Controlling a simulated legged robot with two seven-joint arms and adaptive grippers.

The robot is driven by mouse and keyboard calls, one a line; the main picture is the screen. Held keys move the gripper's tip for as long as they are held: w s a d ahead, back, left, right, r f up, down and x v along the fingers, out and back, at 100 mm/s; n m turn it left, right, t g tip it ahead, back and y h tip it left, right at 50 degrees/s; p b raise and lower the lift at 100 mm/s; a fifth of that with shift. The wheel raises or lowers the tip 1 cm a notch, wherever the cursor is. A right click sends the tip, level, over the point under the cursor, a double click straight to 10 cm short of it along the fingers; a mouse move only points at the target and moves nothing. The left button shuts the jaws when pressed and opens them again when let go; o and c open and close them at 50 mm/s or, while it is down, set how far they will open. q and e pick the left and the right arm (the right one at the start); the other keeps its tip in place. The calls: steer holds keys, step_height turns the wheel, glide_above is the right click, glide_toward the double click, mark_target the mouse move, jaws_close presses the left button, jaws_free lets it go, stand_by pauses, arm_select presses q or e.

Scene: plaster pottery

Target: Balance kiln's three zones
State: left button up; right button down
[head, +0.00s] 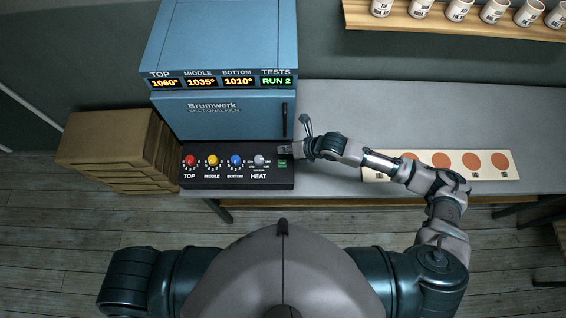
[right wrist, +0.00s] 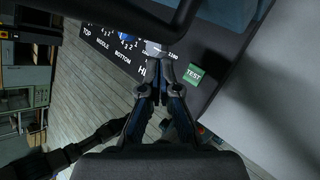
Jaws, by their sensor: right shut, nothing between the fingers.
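The blue kiln (head: 222,112) stands at the back left; its displays read TOP 1060°, MIDDLE 1035°, BOTTOM 1010° and TESTS RUN 2. The black panel (head: 222,180) in front has a red TOP knob (head: 190,161), a yellow MIDDLE knob (head: 212,161), a blue BOTTOM knob (head: 235,161), a grey HEAT knob (head: 259,161) and a green TEST button (head: 283,163). My right gripper (head: 285,150) is shut and empty over the panel's right end, near the TEST button (right wrist: 194,73), which shows beside the fingertips in the right wrist view. Contact cannot be told. My left gripper is not in view.
A light board (head: 455,158) with several orange discs lies on the grey table (head: 350,110), partly behind my right arm. A wooden shelf (head: 440,24) with several white cups is above. Stacked brown boxes (head: 105,140) stand left of the kiln.

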mark_target(284, 164)
steer(key=f+b, duration=0.5)
steer(key=f, duration=0.2)
steer(key=shift+a, duration=0.2)
steer(key=shift+d+f+b, duration=0.2)
steer(key=shift+f+b, duration=0.2)
steer(key=shift+f, duration=0.15)
steer(key=shift+a, duration=0.2)
steer(key=shift+d, duration=0.1)
steer(key=shift+f, duration=0.15)
steer(key=shift+f, duration=0.2)
stand_by(0.3)
steer(key=shift+f+b, duration=0.4)
steer(key=shift+b, duration=0.15)
stand_by(0.4)
steer(key=shift+r, duration=0.1)
steer(key=shift+r+p, duration=0.7)
steer(key=shift+r, duration=0.05)
